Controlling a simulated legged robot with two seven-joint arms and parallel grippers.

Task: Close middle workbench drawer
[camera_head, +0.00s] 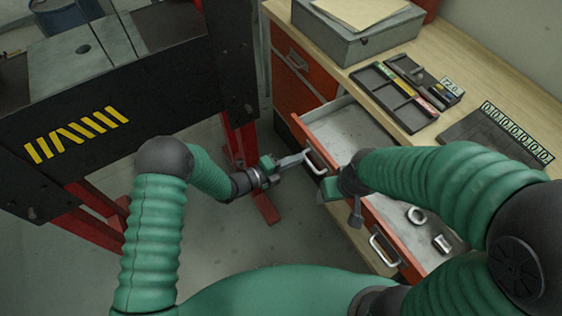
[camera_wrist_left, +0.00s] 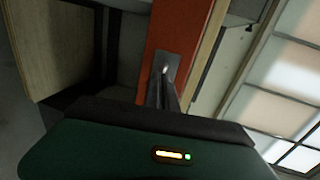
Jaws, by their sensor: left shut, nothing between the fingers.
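An open workbench drawer (camera_head: 345,128) has a red front and a silver handle (camera_head: 315,162). A second silver handle (camera_head: 385,250) is on a red front nearer me, with an open drawer interior behind it. My right arm hides the stretch between, so I cannot tell whether these are one drawer or two. My left gripper (camera_head: 300,158) is shut and empty, its tips close by the first handle; contact is unclear. The left wrist view shows its fingers (camera_wrist_left: 168,90) against the red front (camera_wrist_left: 185,30). My right gripper (camera_head: 354,214) hangs dark and partly hidden over the drawer edge.
Metal pieces (camera_head: 416,215) lie in the near drawer part. The wooden worktop (camera_head: 465,65) carries a grey box (camera_head: 355,35) and a black tray (camera_head: 395,95). A black stand with yellow stripes (camera_head: 75,135) and red legs is at left. Floor is clear between.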

